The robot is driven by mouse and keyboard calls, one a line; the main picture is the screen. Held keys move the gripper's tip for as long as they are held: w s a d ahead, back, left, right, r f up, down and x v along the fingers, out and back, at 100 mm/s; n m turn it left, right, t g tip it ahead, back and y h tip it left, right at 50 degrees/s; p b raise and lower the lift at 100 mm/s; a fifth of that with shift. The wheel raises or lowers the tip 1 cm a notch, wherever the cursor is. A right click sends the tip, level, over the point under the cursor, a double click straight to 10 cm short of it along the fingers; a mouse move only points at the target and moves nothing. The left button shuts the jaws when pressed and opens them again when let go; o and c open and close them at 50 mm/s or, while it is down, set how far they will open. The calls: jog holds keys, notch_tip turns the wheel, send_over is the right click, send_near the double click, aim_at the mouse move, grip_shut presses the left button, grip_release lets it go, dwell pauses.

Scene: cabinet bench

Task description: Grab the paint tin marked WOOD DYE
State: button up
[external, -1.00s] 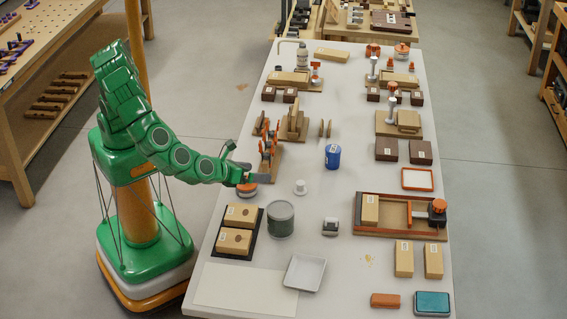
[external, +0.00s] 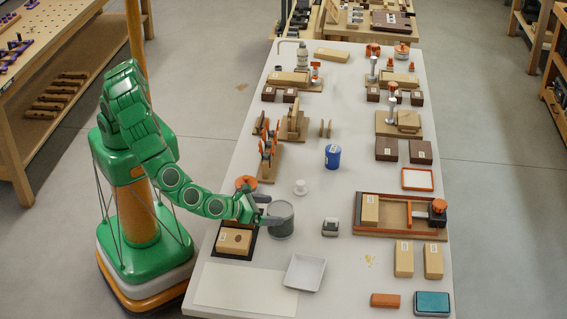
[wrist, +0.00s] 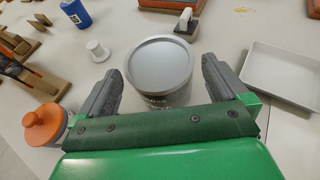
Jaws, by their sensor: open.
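A grey paint tin (external: 284,222) with a flat lid stands upright on the white bench. It also shows in the wrist view (wrist: 160,65), with part of a dark label low on its side; the label is too small and hidden to read. My gripper (external: 268,212) is at the tin's left side in the external view. In the wrist view my gripper (wrist: 158,85) is open, with one grey finger on each side of the tin's near part. I cannot tell whether either finger touches it.
An orange-capped jar (wrist: 45,125) stands close to my left finger. A white spool-like piece (wrist: 98,50) and a blue cup (wrist: 76,13) are behind it. A grey-handled stamp (external: 330,227) and a white tray (external: 305,272) lie to the right. A wooden block (external: 234,241) sits at the left.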

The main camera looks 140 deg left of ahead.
aim_at(281, 211)
jog(key=shift+f+x, duration=0.25)
jog(key=shift+x, duration=2.05)
jog(key=shift+s+d, duration=0.1)
jog(key=shift+c, duration=0.2)
jog(key=c, duration=1)
jog(key=shift+r, duration=0.15)
jog(key=shift+c, duration=0.2)
